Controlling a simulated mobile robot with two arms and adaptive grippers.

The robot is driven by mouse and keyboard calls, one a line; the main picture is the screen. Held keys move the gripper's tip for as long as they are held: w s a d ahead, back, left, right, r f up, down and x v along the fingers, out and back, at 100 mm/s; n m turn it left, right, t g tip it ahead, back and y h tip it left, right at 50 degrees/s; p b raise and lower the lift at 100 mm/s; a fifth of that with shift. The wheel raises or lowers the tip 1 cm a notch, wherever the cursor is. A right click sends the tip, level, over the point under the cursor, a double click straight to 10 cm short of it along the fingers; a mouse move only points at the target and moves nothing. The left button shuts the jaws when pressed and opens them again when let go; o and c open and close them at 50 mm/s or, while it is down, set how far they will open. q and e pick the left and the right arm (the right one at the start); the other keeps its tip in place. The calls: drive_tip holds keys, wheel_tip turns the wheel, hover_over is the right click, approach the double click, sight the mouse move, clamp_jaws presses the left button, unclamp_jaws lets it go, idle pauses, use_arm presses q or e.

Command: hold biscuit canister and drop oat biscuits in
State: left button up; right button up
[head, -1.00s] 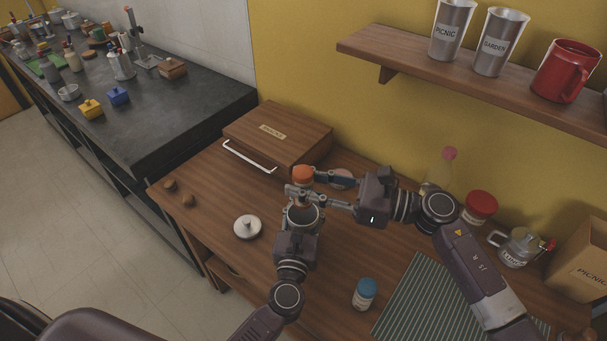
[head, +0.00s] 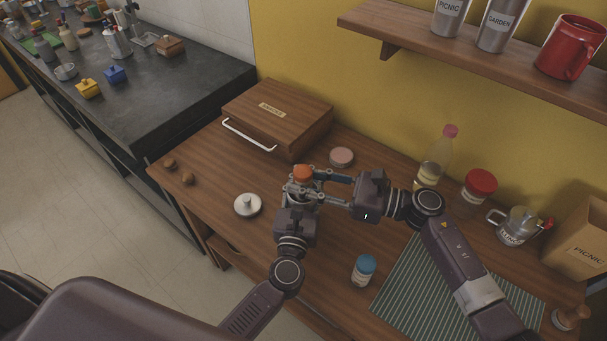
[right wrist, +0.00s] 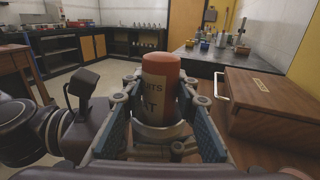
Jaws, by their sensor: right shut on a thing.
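The oat biscuits (head: 303,173) are an orange, round packet, upright between the fingers of my right gripper (head: 308,182), which is shut on it. The right wrist view shows its cream label (right wrist: 154,93), with "UITS" and "AT" readable. The steel biscuit canister (head: 298,202) is directly below, mostly hidden by both grippers. Its rim (right wrist: 163,134) shows around the packet's lower end in the right wrist view. My left gripper (head: 298,207) is around the canister from the near side and looks shut on it. A round steel lid with a knob (head: 247,205) lies left of the canister.
A wooden box with a white handle (head: 278,115) stands behind. A pink-topped bottle (head: 434,172), a red-lidded jar (head: 479,188) and a blue-capped jar (head: 363,270) stand to the right, near a striped mat (head: 420,300).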

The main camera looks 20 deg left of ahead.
drive_tip(key=o, duration=1.3)
drive_tip(key=shift+c, duration=0.2)
drive_tip(key=d, duration=1.2)
use_arm(q)
drive_tip(key=o, duration=1.6)
